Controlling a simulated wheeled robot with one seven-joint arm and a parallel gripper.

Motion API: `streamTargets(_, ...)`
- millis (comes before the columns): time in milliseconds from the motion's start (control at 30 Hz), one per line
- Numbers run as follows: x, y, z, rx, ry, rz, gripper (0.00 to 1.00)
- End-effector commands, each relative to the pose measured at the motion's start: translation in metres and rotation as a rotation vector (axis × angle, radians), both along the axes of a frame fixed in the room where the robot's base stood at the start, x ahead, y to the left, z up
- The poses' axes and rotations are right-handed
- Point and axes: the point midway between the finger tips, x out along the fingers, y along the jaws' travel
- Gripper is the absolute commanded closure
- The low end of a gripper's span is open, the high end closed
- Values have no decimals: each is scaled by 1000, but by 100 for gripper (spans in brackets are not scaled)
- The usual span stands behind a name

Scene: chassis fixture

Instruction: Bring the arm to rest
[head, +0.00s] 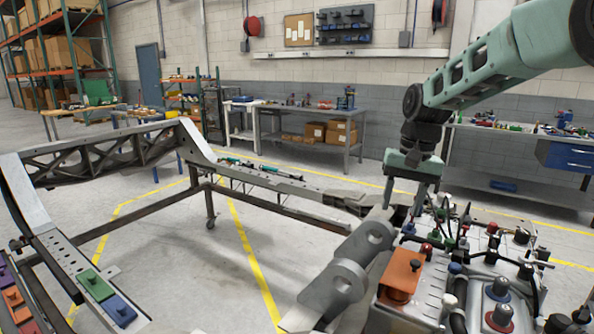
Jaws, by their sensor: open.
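My gripper (402,202) hangs from my green arm (490,72) on the right side of the head view. It points down with its two fingers apart and nothing visible between them. It is in front of the chassis fixture's right side, above and behind the orange block (401,272). The chassis fixture (95,158) is a grey metal frame that spans from the left to the lower right. The picture does not show clearly whether the fingertips touch anything below.
Grey brackets (345,278) and a crowded plate of knobs and fittings (455,265) lie close below my gripper. Green and blue blocks (97,284) sit on the left rail. A workbench (320,125) stands behind. The floor inside the frame is clear.

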Motion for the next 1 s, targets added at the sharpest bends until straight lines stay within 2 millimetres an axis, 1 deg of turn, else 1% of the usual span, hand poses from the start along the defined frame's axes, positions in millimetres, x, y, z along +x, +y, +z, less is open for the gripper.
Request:
streamTargets(33, -30, 26, 2, 14, -4, 81, 52)
streamTargets(67, -47, 40, 1, 20, -7, 129, 52)
streamTargets(100, -70, 56, 0, 27, -11, 193, 52)
streamTargets(167, -108, 78, -4, 32, -18, 290, 52)
streamTargets(200, -134, 89, -6, 33, -24, 355, 52)
streamTargets(233, -154, 97, -9, 32, -28, 405, 52)
streamTargets(267, -174, 103, -11, 29, -32, 456, 52)
streamTargets(300, -201, 109, -16, 24, -38, 521, 52)
streamTargets(367, -239, 114, -23, 13, -49, 614, 52)
streamTargets(400, -262, 115, -29, 3, -54, 673, 52)
streamTargets(500, -308, 110, -41, -21, -69, 792, 52)
streamTargets(600, -338, 102, -51, -43, -79, 873, 52)
streamTargets(700, -353, 96, -56, -55, -82, 915, 52)
streamTargets(1000, -355, 95, -57, -57, -85, 923, 52)
